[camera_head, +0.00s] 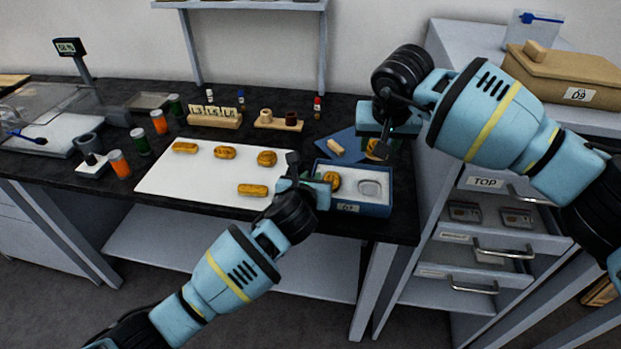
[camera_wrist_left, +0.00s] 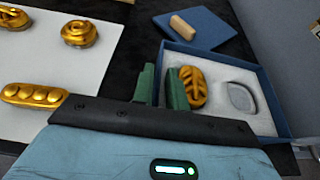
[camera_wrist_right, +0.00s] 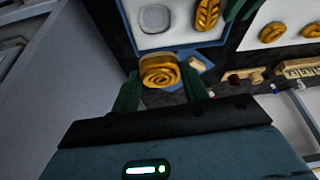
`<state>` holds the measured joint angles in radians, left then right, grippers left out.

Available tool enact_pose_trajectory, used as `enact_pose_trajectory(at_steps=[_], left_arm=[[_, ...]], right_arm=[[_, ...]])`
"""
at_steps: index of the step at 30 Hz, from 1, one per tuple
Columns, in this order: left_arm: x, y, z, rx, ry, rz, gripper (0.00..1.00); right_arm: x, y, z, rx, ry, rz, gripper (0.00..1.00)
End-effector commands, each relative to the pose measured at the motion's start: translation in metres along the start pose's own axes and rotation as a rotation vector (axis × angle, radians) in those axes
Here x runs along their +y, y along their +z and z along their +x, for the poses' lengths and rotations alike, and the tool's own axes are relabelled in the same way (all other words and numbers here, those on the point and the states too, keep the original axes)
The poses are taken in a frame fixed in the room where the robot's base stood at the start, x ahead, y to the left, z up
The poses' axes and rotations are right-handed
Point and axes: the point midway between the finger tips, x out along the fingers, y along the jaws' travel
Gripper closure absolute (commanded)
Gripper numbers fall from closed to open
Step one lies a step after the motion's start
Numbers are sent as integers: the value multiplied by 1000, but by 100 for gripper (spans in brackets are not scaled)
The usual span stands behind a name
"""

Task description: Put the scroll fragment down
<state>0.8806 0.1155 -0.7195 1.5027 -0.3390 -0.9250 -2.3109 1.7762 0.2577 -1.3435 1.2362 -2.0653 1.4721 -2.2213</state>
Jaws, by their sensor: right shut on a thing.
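The scroll fragment (camera_wrist_right: 160,72), a gold block with a spiral, is held between the green fingers of my right gripper (camera_wrist_right: 161,84). In the head view the fragment (camera_head: 376,149) shows partly, beneath the right gripper and over the blue lid's right side. A blue box (camera_head: 362,209) with a white insert stands at the table's right front. A gold leaf fragment (camera_wrist_left: 193,86) lies in its left recess; the rounded right recess (camera_wrist_left: 240,97) is empty. My left gripper (camera_wrist_left: 161,84) has its fingers slightly apart with nothing between them, close to the leaf fragment.
A white mat (camera_head: 205,180) holds several gold fragments. A blue lid (camera_head: 341,143) with a small tan piece lies behind the box. Jars and a scale stand at left. A grey drawer cabinet (camera_head: 480,180) stands right of the table.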

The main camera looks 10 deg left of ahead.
Motion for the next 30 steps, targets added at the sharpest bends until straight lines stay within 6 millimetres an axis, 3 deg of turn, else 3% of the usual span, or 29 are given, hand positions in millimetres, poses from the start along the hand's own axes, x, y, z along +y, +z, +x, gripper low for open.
enact_pose_trajectory(at_steps=[5, 9, 30], left_arm=[[0, 0, 0, 0, 0, 0, 85], [0, 0, 0, 0, 0, 0, 100], [0, -1, 0, 1, 1, 0, 100]], right_arm=[[0, 0, 0, 0, 0, 0, 78], [0, 0, 0, 0, 0, 0, 78], [0, 3, 6, 12, 2, 7, 78]])
